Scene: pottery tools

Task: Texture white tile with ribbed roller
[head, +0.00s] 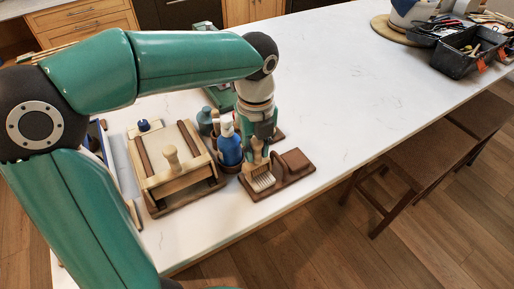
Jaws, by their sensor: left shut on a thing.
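My left gripper (258,160) points down over a brown wooden board (277,190) near the table's front edge. It is shut on what looks like the wooden handle of the ribbed roller (263,181). A pale, ribbed face shows just below the fingers, low over or on the board. I cannot tell whether it touches. The white tile cannot be clearly told apart here; the gripper and the ribbed piece cover that part of the board. My right gripper is not in view.
A brown block (295,160) sits on the board's right side. A blue bottle (229,146) stands close left of the gripper. A wooden frame (150,180) with a knobbed tool (171,157) lies further left. A dark tool tray (468,52) is far right. The middle table is clear.

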